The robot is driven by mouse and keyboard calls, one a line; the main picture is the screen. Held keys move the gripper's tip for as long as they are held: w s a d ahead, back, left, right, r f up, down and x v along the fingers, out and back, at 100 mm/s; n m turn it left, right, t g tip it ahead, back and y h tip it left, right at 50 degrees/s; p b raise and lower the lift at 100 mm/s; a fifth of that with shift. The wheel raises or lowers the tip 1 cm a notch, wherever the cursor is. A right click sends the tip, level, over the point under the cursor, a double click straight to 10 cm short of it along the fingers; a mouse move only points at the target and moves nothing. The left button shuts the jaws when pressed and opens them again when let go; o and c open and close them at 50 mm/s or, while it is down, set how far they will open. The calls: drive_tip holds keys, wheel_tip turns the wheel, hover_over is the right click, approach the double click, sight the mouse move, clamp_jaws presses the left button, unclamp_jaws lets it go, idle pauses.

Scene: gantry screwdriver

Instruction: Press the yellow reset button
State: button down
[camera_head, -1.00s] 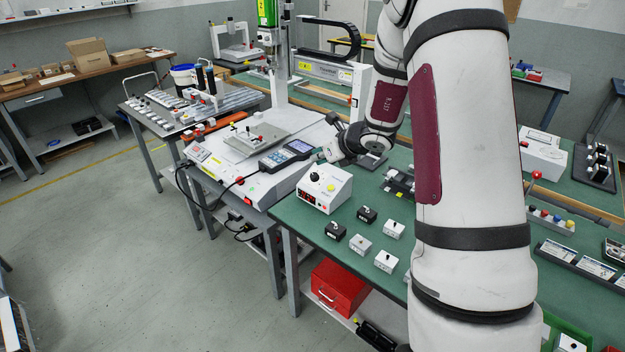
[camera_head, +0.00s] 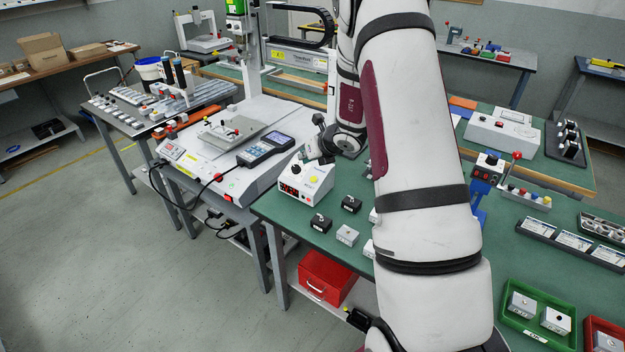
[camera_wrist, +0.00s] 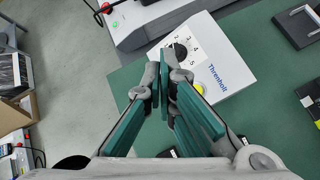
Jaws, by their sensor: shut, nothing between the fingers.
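The yellow reset button (camera_head: 313,180) is on the sloped top of a white control box (camera_head: 292,194), near a black knob (camera_head: 298,168). In the wrist view the yellow button (camera_wrist: 198,88) shows right of my fingers, partly covered by one. The box (camera_wrist: 232,80) carries the word "Threnholt", and its numbered dial knob (camera_wrist: 181,50) lies just beyond the fingertips. My gripper (camera_head: 312,152) is just above and behind the box in the head view. In the wrist view its fingers (camera_wrist: 163,72) are shut and empty. I cannot tell whether they touch the box.
Several small black and pale switch boxes (camera_head: 347,235) stand on the green bench in front of the control box. A handheld meter (camera_head: 265,149) lies on the white machine (camera_head: 242,182) to the left. My arm hides part of the bench.

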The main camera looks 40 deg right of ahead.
drive_tip(key=b, duration=0.4)
hover_over(312, 180)
drive_tip(key=f, duration=0.6)
drive_tip(key=shift+s+a+f, duration=0.1)
drive_tip(key=shift+a+f, duration=0.25)
drive_tip(key=shift+f, duration=0.05)
drive_tip(key=shift+d+f, duration=0.15)
drive_tip(key=shift+f, duration=0.05)
idle(0.4)
drive_tip(key=shift+d+f+b, duration=0.15)
drive_tip(key=shift+f+b, duration=0.25)
drive_tip(key=shift+b, duration=0.25)
drive_tip(key=shift+d+f+b, duration=0.15)
drive_tip(key=shift+f+b, duration=0.2)
drive_tip(key=shift+b, duration=0.05)
idle(0.5)
drive_tip(key=shift+r, duration=0.15)
drive_tip(key=shift+a+r, duration=0.35)
drive_tip(key=shift+r, duration=0.25)
drive_tip(key=shift+r, duration=0.1)
